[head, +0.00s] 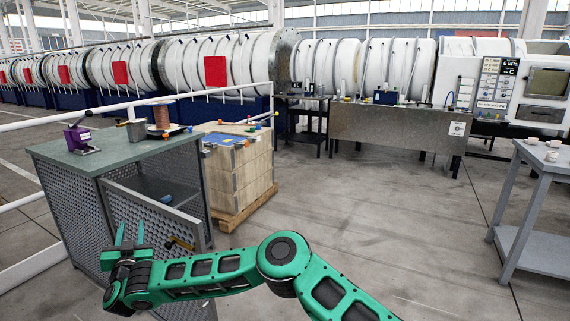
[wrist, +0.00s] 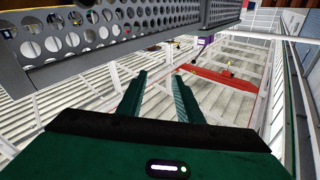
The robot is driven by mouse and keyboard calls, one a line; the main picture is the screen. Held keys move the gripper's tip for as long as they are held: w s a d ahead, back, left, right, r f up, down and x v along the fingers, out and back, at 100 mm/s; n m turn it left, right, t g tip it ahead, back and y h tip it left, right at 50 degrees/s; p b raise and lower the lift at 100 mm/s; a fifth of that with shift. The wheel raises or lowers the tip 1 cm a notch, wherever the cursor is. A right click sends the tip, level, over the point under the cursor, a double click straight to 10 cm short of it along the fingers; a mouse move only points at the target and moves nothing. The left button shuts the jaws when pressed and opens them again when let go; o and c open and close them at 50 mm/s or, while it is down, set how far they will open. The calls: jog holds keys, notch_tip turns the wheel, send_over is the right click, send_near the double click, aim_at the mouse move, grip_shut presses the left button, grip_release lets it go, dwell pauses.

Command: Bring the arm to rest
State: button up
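My green arm reaches across the lower part of the head view, bent at a joint near the middle. My gripper (head: 130,232) is at its left end, fingers pointing up, in front of the grey perforated cabinet (head: 70,203). In the wrist view my gripper (wrist: 160,84) shows two green fingers set apart with nothing between them. The perforated metal of the cabinet (wrist: 105,32) fills the top left of that view, close beyond the fingers. I cannot tell the exact gap between gripper and cabinet.
The cabinet's door (head: 155,215) stands open, with a spool (head: 166,199) low inside. On top are a purple device (head: 78,138) and a copper spool (head: 161,117). A wooden crate (head: 238,175) stands behind. A grey table (head: 542,180) with cups is at right. The middle floor is clear.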

notch_tip(320, 180, up, 8)
jog(key=w+d+n+g+y, duration=0.2)
jog(key=d+n+g+y, duration=0.1)
jog(key=n+g+y, duration=0.15)
jog(key=w+d+n+g+h, duration=0.1)
jog(key=w+d+n, duration=0.1)
jog(key=d, duration=0.6)
jog(key=w+d+n+g+h, duration=0.1)
jog(key=w+d+h, duration=0.15)
jog(key=d, duration=0.55)
jog(key=s+d+m+g+h, duration=0.2)
jog(key=d+h, duration=0.2)
jog(key=d, duration=1.7)
jog(key=s+d+m+g+h, duration=0.15)
jog(key=d+h, duration=0.25)
jog(key=d, duration=1.7)
jog(key=s+d+m+g+h, duration=0.3)
jog(key=s+d+m, duration=0.3)
jog(key=s+d, duration=1.35)
jog(key=s+d+f+m+g+y, duration=0.1)
jog(key=s+d+m+g, duration=0.1)
jog(key=s, duration=1.1)
jog(key=s+d+f+m+g+y, duration=0.1)
jog(key=s+d+m+g, duration=0.2)
jog(key=s, duration=1)
jog(key=d+m, duration=0.1)
jog(key=d, duration=0.1)
jog(key=shift+s+d+m+y, duration=0.15)
jog(key=shift+d+m+y, duration=0.15)
jog(key=shift+d, duration=0.1)
